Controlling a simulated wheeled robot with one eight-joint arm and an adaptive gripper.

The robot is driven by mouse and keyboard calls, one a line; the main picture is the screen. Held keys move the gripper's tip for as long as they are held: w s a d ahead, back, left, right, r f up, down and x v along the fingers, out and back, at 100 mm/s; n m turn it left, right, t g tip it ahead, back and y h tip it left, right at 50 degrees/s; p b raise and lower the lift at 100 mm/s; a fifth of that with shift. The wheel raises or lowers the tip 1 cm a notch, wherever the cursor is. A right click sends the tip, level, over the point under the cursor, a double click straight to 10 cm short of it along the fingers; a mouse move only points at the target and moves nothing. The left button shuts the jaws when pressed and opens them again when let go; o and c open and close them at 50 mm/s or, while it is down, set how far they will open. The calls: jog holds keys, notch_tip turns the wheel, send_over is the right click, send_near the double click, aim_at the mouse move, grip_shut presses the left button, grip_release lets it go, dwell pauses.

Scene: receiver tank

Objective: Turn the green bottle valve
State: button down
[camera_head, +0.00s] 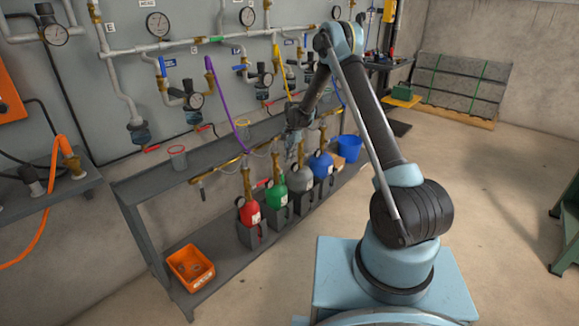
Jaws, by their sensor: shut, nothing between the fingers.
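The green bottle (277,196) stands in a dark holder on the lower shelf of the grey rack, between the red bottle (250,213) and the grey bottle (300,180). A brass fitting (276,168) rises from its top; the valve's details are too small to make out. My gripper (296,158) is shut and empty. It points down in front of the pipes, a little right of the green bottle's fitting and above the grey bottle. I cannot tell whether it touches anything. The gripper and wrist hide part of the brass manifold behind them.
A blue bottle (321,166) stands right of the grey one. A brass manifold (228,172) and hoses run above the bottles. An orange bin (190,267) sits on the lower shelf at left. Gauges and pipes cover the wall behind.

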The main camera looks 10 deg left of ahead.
aim_at(282, 177)
jog(key=w+d+r, duration=0.1)
jog(key=w+d, duration=0.1)
jog(key=w, duration=0.1)
jog(key=f, duration=0.6)
jog(key=s+f, duration=0.1)
jog(key=f, duration=0.2)
jog(key=shift+a+f, duration=0.25)
jog(key=shift+s+a+f, duration=0.15)
jog(key=shift+s+a, duration=0.4)
jog(key=shift+s, duration=0.3)
jog(key=shift+s+a+f, duration=0.15)
jog(key=shift+s+a, duration=0.4)
jog(key=shift+s, duration=0.25)
